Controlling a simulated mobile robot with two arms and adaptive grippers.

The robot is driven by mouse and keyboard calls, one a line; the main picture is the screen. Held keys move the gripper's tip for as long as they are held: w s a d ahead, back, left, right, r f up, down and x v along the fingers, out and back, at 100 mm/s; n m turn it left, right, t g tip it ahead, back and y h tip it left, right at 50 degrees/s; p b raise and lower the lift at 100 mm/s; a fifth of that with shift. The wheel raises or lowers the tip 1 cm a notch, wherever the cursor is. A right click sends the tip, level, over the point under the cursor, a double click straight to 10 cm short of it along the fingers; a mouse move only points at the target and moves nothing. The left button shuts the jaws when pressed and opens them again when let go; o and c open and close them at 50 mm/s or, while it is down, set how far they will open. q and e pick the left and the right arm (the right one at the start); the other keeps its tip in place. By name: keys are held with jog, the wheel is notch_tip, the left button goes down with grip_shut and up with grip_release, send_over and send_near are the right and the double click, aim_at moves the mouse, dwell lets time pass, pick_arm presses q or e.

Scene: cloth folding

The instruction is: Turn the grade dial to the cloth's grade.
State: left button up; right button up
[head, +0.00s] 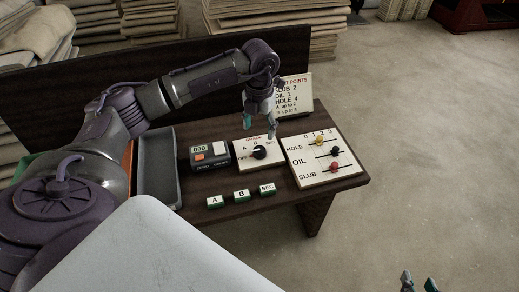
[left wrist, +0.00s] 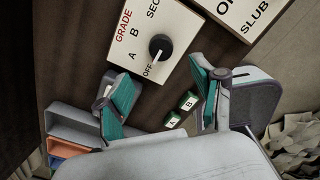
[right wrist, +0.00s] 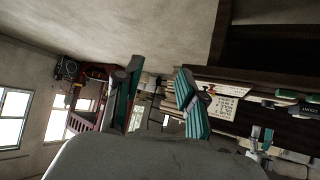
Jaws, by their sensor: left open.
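The grade dial (head: 260,153) is a black round knob on a white plate marked GRADE, OFF, A, B and SEC. In the left wrist view the knob (left wrist: 161,47) has its pale mark toward OFF. My left gripper (head: 259,126) is open and empty above the dial, fingers pointing down, apart from the knob. My right gripper (head: 419,284) is open and empty at the bottom right, away from the table. The points card (head: 294,95) reads SLUB 2, OIL 1, HOLE 4, with grade limits too small to read surely. I cannot make out the graded cloth.
A white slider board (head: 312,178) with yellow, black and red beads stands right of the dial. A counter reading 000 (head: 209,155) and a grey tray (head: 158,165) are left. Blocks A (head: 215,201), B (head: 242,195) and SEC (head: 267,189) lie in front. Open floor is right.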

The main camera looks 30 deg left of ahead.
aim_at(260, 150)
pick_arm(q)
notch_tip(260, 150, down, 8)
jog(key=shift+f+b, duration=0.25)
jog(key=shift+b, duration=0.75)
jog(key=shift+f, duration=0.35)
pick_arm(e)
jog(key=w+a+r+t+y, duration=0.2)
jog(key=w+r+t, duration=0.3)
jog(key=r, duration=0.3)
jog(key=shift+a+r+t, duration=0.35)
jog(key=shift+t, duration=0.35)
jog(key=shift+w, duration=0.1)
pick_arm(q)
jog(key=c, duration=1.1)
jog(key=shift+c, duration=0.2)
